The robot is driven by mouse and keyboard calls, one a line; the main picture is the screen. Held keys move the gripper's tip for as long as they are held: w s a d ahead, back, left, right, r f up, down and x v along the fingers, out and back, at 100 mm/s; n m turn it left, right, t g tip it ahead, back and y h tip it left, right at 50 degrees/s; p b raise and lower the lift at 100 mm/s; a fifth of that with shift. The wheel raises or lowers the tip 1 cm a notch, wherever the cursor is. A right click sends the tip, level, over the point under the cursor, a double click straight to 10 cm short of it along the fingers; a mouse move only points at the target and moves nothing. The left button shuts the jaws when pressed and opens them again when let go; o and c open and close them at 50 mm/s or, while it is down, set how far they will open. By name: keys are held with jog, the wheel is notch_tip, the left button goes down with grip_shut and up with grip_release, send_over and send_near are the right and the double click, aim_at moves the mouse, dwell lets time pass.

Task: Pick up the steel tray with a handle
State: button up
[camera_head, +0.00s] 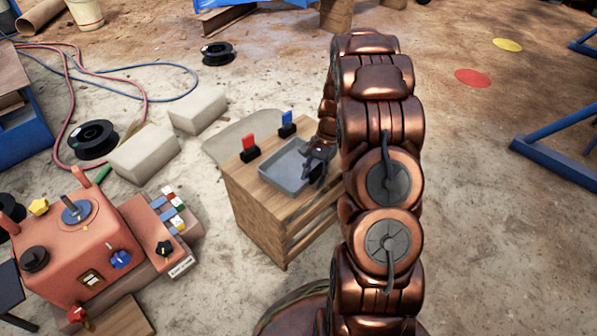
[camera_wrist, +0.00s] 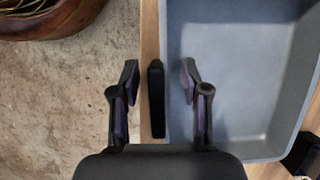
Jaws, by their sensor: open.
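The steel tray (camera_head: 287,168) is a shallow grey-blue rectangular tray lying on the wooden workbench. In the wrist view the tray (camera_wrist: 235,70) fills the right side, with a black handle (camera_wrist: 156,98) along its left wall. My gripper (camera_wrist: 160,78) is open, with one finger on each side of the handle: the left finger outside the tray over the bench edge and floor, the right finger over the tray's inside. I cannot tell whether the fingers touch the handle. In the head view my gripper (camera_head: 316,170) is at the tray's right end, partly hidden by my arm.
The wooden workbench (camera_head: 258,220) also bears a red-topped holder (camera_head: 249,148) and a blue-topped holder (camera_head: 287,125) beside the tray. An orange machine (camera_head: 80,240) with knobs stands at left. Concrete blocks (camera_head: 145,150) and hoses lie behind it. Floor at right is mostly clear.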

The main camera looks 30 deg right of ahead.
jog(key=shift+c, duration=0.3)
grip_shut()
dwell(0.3)
